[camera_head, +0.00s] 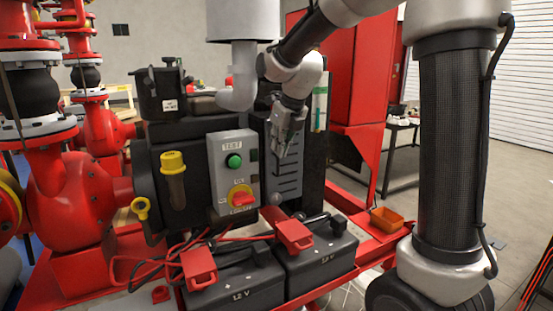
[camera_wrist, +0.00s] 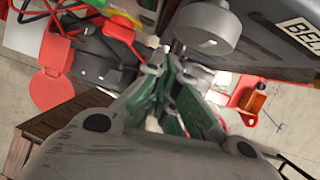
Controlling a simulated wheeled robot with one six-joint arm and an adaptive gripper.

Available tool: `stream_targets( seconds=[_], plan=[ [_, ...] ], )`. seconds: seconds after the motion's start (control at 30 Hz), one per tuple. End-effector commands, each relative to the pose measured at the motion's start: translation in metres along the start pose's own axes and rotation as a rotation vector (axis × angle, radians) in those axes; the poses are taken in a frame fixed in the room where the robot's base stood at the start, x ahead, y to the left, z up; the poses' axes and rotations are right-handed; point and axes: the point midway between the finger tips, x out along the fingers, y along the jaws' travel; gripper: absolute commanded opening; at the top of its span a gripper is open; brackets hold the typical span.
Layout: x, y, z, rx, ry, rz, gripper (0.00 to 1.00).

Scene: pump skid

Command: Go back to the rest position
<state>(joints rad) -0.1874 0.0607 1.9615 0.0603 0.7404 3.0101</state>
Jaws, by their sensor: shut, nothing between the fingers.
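My gripper (camera_head: 283,143) hangs from my arm in front of the dark grey louvred side of the engine, to the right of the control box (camera_head: 233,170). Its fingers point down and are shut with nothing between them. In the wrist view my gripper (camera_wrist: 172,92) shows its two fingers, with green inner faces, close together at the tips. It appears apart from the control box and the batteries below.
The control box has a green button (camera_head: 234,161) and a red rotary switch (camera_head: 242,199). Two black batteries (camera_head: 320,256) with red clamps (camera_head: 293,236) stand below. A red cabinet (camera_head: 357,70) stands behind. Red pump pipework (camera_head: 68,200) fills the left.

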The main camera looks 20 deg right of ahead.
Motion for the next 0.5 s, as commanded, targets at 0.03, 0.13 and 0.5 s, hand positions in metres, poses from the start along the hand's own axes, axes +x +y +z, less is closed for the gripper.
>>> stream_targets(
  seconds=[0.03,0.13,0.5],
  plan=[
    [-0.013,0.0,0.001,0.0,-0.006,0.0,0.0],
    [-0.033,0.0,0.001,0.0,-0.004,0.0,0.0],
    [-0.064,0.0,0.0,-0.006,0.001,0.002,0.0]
  ],
)
